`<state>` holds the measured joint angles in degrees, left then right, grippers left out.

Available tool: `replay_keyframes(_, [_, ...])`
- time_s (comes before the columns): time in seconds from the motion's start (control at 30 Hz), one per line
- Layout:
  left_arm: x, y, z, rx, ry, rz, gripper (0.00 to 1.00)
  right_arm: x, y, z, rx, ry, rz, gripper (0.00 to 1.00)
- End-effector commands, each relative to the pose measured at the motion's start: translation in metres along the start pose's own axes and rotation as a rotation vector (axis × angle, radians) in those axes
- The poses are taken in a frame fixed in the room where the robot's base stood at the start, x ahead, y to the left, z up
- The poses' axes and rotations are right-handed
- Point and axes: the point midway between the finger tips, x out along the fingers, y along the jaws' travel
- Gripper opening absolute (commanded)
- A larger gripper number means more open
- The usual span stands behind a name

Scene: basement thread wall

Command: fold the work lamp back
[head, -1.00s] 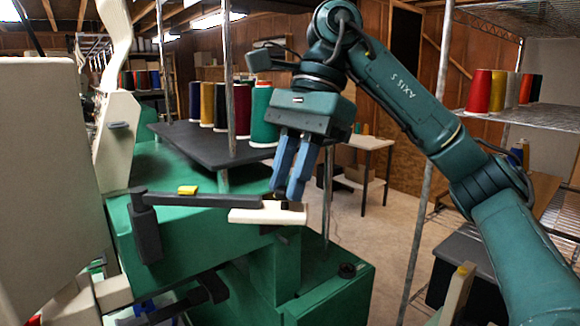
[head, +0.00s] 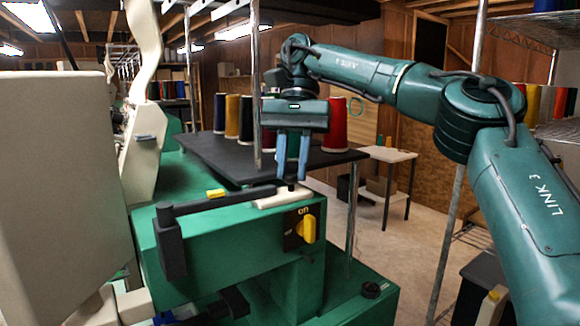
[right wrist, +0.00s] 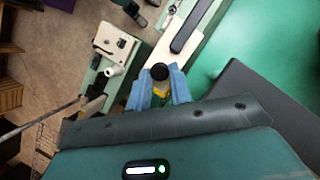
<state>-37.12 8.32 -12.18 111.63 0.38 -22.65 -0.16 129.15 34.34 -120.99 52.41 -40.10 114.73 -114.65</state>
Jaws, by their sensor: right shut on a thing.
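The work lamp has a dark jointed arm (head: 222,201) and a flat cream head (head: 280,198) at its right end. The head lies level along the right end of the green machine (head: 235,240). My right gripper (head: 291,182) points down at the head with its blue fingers. In the right wrist view the fingers (right wrist: 158,86) are closed around a round black knob (right wrist: 160,71) at the end of the cream head (right wrist: 166,48). The lamp's mount stands at the left end of the arm. My left gripper is not in view.
A black shelf (head: 205,155) with several thread cones stands just behind the lamp, and a metal post (head: 255,85) rises close to my gripper. A yellow switch (head: 307,228) marked "on" is on the machine's end. Open floor (head: 400,220) lies to the right.

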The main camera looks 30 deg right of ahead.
Motion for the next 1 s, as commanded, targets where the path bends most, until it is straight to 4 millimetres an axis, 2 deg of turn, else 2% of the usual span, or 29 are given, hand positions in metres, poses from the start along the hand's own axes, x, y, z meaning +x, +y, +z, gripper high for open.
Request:
replay_keyframes(0.73, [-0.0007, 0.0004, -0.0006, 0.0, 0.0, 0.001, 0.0, -0.0054, 0.0014, -0.0073, -0.049, 0.001, 0.011, 0.0])
replay_keyframes(0.77, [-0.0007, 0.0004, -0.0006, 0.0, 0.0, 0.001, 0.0, -0.0054, 0.0014, -0.0073, -0.049, 0.001, 0.011, 0.24])
replay_keyframes(1.0, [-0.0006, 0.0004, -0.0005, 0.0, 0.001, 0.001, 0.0, -0.0041, 0.0018, -0.0078, -0.048, -0.001, 0.015, 0.43])
